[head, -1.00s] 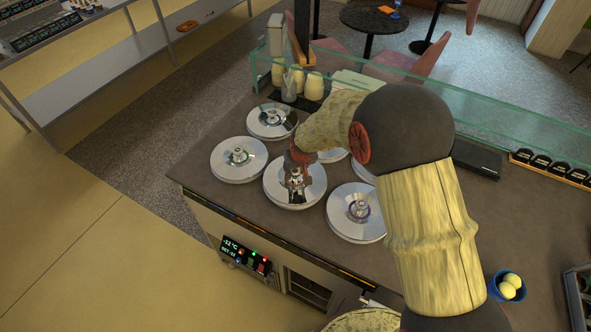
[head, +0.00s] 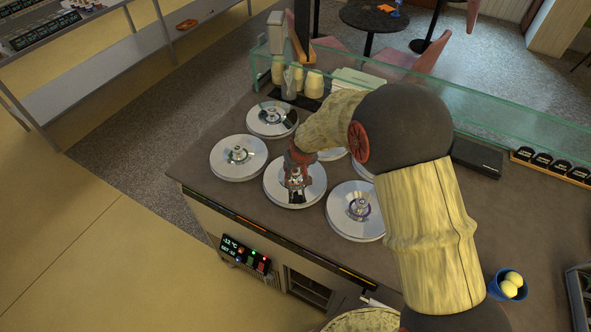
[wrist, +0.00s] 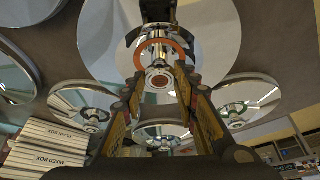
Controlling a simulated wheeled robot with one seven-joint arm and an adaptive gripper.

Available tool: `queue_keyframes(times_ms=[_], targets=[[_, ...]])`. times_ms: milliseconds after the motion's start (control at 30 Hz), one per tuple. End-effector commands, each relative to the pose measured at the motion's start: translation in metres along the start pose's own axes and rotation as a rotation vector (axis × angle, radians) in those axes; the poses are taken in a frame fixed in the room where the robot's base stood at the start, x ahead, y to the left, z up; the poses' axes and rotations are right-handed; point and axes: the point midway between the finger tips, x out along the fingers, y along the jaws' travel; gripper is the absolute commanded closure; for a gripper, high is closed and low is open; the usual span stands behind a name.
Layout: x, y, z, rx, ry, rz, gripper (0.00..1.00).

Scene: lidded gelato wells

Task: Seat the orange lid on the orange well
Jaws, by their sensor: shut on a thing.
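The orange lid (head: 282,196) is a round, shiny silver disc at the front middle of the counter. In the wrist view, the lid (wrist: 214,45) shows an orange ring around its metal knob (wrist: 159,78). My gripper (head: 296,183) is over this lid's centre, pointing down. In the wrist view my gripper's fingers (wrist: 160,88) are on both sides of the knob, shut on it. The lid looks level, at or very near the well position under it. The well is hidden by the lid, and I cannot tell whether the lid rests fully on it.
Other silver lids stand close around: one at left (head: 232,168), one behind (head: 280,112), one at right (head: 346,225). More are partly hidden behind my arm. A glass guard (head: 500,110) runs along the counter's back. A blue cup (head: 496,290) stands at far right.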

Motion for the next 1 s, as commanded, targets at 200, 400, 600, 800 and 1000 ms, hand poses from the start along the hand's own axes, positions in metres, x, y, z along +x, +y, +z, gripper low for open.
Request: queue_keyframes(times_ms=[200,400,600,800,1000], targets=[[0.0027,0.0,0.0005,0.0,0.002,0.0,1.0],[0.0052,-0.0001,0.0015,0.0,0.002,0.0,1.0],[0.0077,0.0,0.0025,0.0,0.002,0.0,1.0],[0.0094,0.0,0.0032,0.0,0.002,0.0,0.69],[0.0093,-0.0001,0.0035,0.0,0.001,0.0,0.64]])
